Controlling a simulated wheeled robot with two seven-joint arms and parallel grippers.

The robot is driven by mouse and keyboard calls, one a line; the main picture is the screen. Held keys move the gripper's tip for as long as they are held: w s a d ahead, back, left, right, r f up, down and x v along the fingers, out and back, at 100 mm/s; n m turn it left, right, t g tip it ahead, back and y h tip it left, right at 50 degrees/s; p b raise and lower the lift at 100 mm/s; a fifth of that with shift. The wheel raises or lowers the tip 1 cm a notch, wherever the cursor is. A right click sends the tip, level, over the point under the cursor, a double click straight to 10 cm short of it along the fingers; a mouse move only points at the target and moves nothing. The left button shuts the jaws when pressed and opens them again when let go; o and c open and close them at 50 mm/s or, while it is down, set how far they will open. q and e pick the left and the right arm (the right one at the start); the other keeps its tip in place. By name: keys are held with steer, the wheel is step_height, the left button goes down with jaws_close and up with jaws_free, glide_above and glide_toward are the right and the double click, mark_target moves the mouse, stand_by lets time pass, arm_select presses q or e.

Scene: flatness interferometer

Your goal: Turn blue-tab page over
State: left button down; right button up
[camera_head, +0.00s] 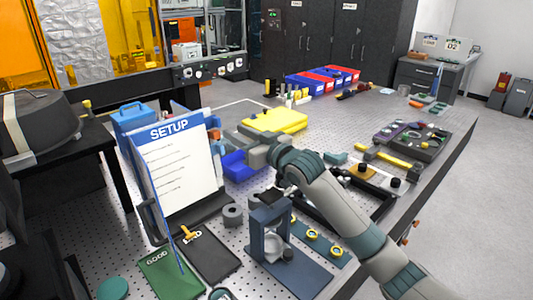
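The flip stand (181,166) stands on the left side of the perforated table, with a white page headed SETUP on a blue band facing me. A small orange piece (214,135) shows at its right edge. A blue piece (236,166) is just right of the stand, partly behind my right gripper; I cannot tell whether it is a page tab. My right gripper (243,142) reaches in from the lower right and points left toward the stand's right edge. Its fingertips are small and partly hidden, so its opening and any contact are unclear. My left gripper is not in view.
A yellow block (276,121) lies behind my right gripper. A grey roll (232,214), a dark clipboard (208,251), a green GOOD board (170,273) and a dark blue fixture (270,240) crowd the front. Blue and red bins (322,78) stand at the back.

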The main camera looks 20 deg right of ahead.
steer(key=b+v, duration=0.3)
steer(key=v, duration=0.9)
